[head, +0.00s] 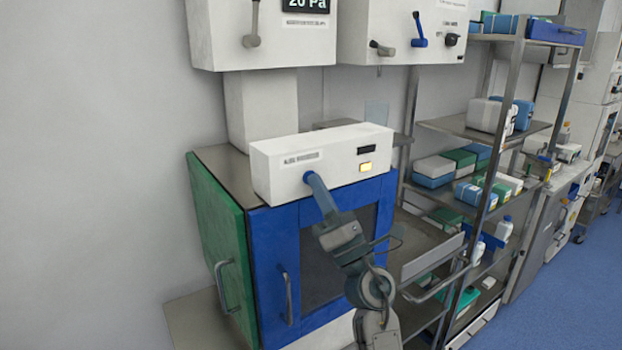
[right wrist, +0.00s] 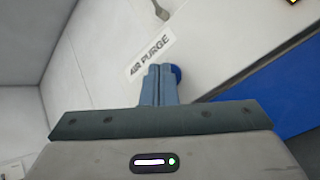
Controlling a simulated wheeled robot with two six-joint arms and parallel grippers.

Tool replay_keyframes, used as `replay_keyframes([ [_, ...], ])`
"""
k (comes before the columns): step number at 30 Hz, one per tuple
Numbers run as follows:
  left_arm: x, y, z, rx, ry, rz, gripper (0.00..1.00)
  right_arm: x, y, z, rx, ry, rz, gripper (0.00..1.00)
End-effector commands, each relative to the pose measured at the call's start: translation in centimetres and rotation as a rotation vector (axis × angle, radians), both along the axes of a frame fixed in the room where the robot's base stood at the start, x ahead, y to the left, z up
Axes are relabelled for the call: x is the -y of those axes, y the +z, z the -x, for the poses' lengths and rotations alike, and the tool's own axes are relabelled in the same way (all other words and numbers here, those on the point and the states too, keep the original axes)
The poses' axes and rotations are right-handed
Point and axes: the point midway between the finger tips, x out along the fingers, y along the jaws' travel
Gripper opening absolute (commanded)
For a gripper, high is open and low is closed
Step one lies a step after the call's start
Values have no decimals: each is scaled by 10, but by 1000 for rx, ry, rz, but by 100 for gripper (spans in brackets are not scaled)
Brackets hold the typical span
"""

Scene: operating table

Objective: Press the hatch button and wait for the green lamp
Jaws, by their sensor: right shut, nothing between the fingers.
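The hatch is a cabinet with a blue front door (head: 265,265) and a green side door (head: 215,235). A white control box (head: 285,150) sits on top of it. The lamp (head: 365,167) on the box front glows amber-yellow, not green. My right gripper (head: 312,178) is shut and empty, its fingertips at the box front, left of the lamp. In the right wrist view the shut fingers (right wrist: 160,72) overlap a round blue button (right wrist: 177,73) beside an "AIR PURGE" label (right wrist: 151,54). I cannot tell whether the button is pressed in. My left gripper is out of view.
A dark window or display (head: 366,150) is above the lamp. White wall units (head: 265,45) hang above. A steel shelf rack (head: 490,140) with boxes and bottles stands at the right. A metal handle (head: 287,293) sticks out from the blue door. Blue floor is open at far right.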

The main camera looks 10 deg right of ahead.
Motion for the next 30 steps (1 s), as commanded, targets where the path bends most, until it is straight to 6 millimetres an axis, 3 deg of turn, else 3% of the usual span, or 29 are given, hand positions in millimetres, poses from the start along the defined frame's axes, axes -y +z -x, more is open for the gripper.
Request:
replay_keyframes([
  [30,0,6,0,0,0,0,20,5,0,14,0,0,0,0],
])
